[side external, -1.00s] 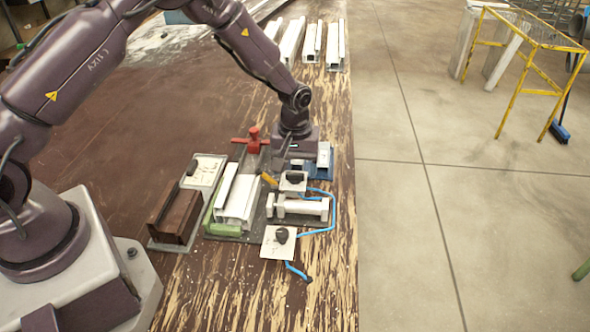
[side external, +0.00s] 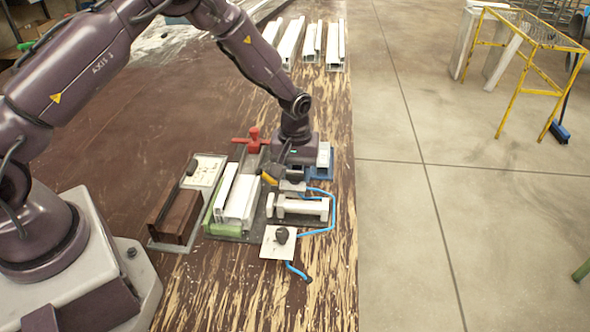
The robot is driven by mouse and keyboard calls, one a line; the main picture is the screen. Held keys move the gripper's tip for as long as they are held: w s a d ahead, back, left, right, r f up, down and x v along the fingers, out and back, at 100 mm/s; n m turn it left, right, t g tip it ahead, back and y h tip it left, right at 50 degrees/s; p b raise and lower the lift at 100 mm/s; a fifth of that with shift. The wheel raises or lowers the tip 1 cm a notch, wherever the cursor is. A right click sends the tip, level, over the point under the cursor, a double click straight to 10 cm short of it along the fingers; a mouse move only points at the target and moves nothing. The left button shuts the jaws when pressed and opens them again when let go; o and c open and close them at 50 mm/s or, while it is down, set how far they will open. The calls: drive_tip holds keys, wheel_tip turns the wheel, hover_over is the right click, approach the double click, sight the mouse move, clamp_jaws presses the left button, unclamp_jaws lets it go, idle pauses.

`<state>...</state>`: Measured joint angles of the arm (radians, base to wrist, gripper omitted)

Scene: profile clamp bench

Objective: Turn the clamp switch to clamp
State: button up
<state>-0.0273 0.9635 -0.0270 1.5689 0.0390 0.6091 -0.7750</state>
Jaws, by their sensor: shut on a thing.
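My gripper (side external: 290,174) points down at the middle of the bench fixtures, low over a small white switch box (side external: 293,187). It is shut on that box's dark knob, which the fingers mostly hide, so I cannot read its angle. A white profile (side external: 238,200) lies in the fixture left of the box. A white clamp cylinder (side external: 302,207) with a blue hose (side external: 326,232) sits just in front of the box. Another white plate with a black knob (side external: 281,236) lies nearer the camera. Lettering on the plates is too small to read.
A red-handled clamp (side external: 254,140) stands close behind left of my gripper. A white plate (side external: 206,170) and a brown block (side external: 177,215) are to the left. White profiles (side external: 312,42) lie at the back. The bench's right strip is clear.

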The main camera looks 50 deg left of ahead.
sight(295, 174)
drive_tip(key=m, duration=1.1)
idle(0.3)
drive_tip(key=shift+m, duration=0.4)
drive_tip(key=o, duration=0.9)
drive_tip(key=shift+r, duration=0.15)
wheel_tip(295, 174, up, 13)
drive_tip(key=shift+f, duration=0.1)
